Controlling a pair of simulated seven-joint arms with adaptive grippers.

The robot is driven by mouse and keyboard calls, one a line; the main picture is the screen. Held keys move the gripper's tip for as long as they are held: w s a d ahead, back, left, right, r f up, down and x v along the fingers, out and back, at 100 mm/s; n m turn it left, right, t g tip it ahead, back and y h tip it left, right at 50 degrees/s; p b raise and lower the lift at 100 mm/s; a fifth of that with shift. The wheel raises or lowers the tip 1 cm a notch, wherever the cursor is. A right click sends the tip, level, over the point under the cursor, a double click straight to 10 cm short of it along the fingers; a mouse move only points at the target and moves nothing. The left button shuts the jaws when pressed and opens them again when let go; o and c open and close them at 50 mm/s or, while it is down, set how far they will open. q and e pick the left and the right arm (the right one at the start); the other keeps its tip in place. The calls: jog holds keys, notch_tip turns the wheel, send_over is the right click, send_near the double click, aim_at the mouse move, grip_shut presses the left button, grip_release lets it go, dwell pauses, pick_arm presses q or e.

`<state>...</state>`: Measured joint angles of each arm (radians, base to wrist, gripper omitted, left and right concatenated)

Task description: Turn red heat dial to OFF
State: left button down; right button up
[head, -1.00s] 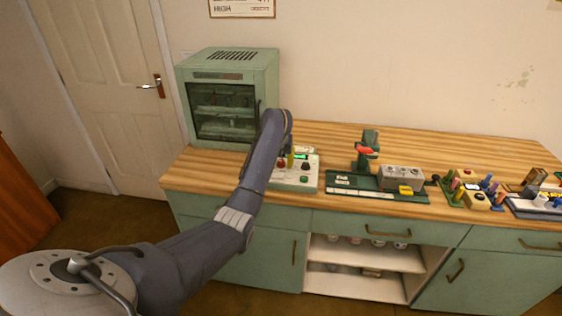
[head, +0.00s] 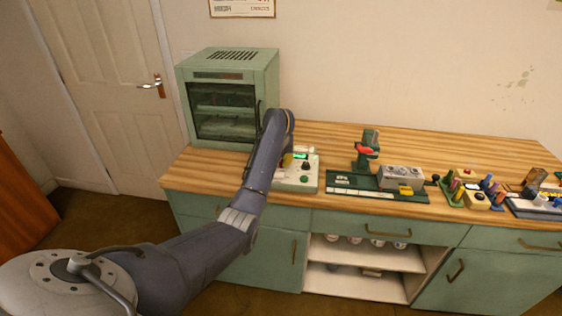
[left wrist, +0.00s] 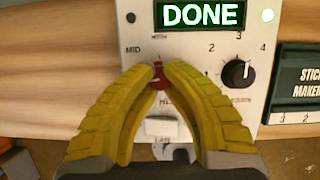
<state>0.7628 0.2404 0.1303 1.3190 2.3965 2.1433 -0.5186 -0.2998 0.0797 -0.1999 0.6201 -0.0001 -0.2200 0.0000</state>
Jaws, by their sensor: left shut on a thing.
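The red heat dial (left wrist: 158,76) is on a white control panel (left wrist: 200,45) in the left wrist view. My left gripper (left wrist: 158,70) has its two yellow fingers closed around the dial from both sides. The fingers hide much of the dial and some labels. "MID" reads to the left of it. The dial's pointing direction is hard to tell. In the head view the left gripper (head: 287,160) is at the control box (head: 294,187), mostly behind my forearm. My right gripper is not in view.
The panel display (left wrist: 202,15) reads "DONE" beside a lit green lamp. A black numbered dial (left wrist: 237,72) is to the right, and a white switch (left wrist: 161,127) lies below. A green oven (head: 224,95) stands behind left; a stick-maker station (head: 365,185) is to the right.

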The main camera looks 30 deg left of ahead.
pick_arm(q)
jog(key=n, duration=0.2)
jog(key=n+g+y, duration=0.1)
jog(key=n, duration=0.2)
jog(key=shift+w+d+r+y, duration=0.1)
jog(key=shift+w+r+y, duration=0.1)
jog(key=shift+y, duration=0.1)
jog(key=shift+n+g+y, duration=0.3)
jog(key=shift+n+g, duration=0.3)
jog(key=shift+n, duration=0.8)
jog(key=shift+a+r+n, duration=0.1)
jog(key=shift+a+n, duration=0.1)
jog(key=shift+n, duration=0.1)
jog(key=c, duration=1.6)
grip_release()
jog(key=o, duration=0.4)
jog(key=shift+d+f, duration=0.1)
jog(key=shift+f, duration=0.15)
jog(key=shift+o, duration=0.2)
jog(key=v, duration=1.2)
jog(key=shift+r, duration=0.1)
